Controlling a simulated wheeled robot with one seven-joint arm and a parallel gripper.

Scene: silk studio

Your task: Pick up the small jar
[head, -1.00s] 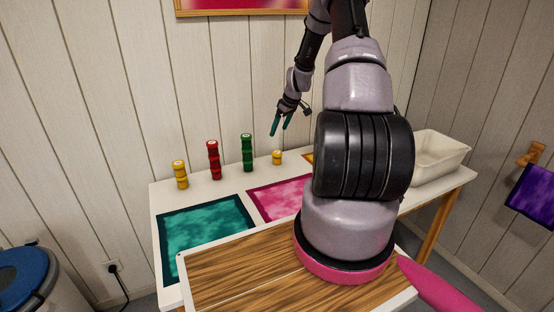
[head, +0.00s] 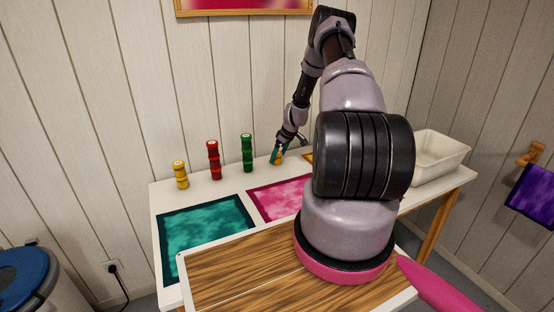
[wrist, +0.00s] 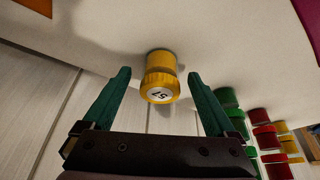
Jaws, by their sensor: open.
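The small jar (wrist: 161,62) is yellow and stands upright on the white table, with a round white label with dark marks on its lid. My gripper (wrist: 159,76) is open above the table, its two teal fingers apart. In the wrist view the jar shows between the fingertips, with a gap on each side; how far down they reach beside it is hard to tell. In the head view the jar (head: 279,158) is partly hidden behind the fingers.
Taller yellow (head: 180,174), red (head: 214,160) and green (head: 247,153) jars stand left of the small jar along the back of the table. Teal (head: 206,232) and pink (head: 280,196) cloths lie in front. A white tub (head: 438,160) stands at the right. The wall is close behind.

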